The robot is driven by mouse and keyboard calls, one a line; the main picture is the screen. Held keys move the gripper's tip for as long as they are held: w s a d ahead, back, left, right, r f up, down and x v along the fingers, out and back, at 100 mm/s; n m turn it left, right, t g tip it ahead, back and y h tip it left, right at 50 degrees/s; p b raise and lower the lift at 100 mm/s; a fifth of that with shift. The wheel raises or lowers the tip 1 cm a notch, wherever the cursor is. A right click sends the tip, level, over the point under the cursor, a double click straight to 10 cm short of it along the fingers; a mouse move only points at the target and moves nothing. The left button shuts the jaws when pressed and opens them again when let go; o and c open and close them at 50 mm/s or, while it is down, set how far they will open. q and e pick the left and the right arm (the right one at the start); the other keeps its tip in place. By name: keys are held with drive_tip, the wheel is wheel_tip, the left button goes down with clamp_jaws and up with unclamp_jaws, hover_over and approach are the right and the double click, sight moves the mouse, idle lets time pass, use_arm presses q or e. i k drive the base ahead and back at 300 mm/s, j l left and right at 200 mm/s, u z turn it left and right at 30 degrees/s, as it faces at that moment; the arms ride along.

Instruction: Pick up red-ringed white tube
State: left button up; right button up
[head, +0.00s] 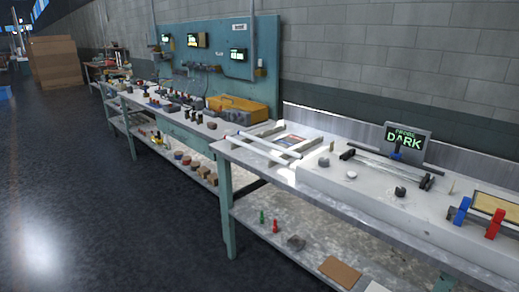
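Two long white tubes lie side by side at the left end of the near workbench, the nearer one (256,150) along the front edge and the farther one (272,146) just behind it. They seem to rest on pale crossbars. Neither of my grippers is in view.
A yellow bin (238,108) stands on the farther bench. Open floor (75,190) lies left.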

sight(284, 163)
drive_tip(key=i+j+z, duration=0.15)
drive_tip(key=z, duration=0.2)
drive_tip(key=i+j+z, duration=0.15)
drive_tip(key=z, duration=0.2)
drive_tip(key=i+j+z, duration=0.15)
drive_tip(key=j+z, duration=0.2)
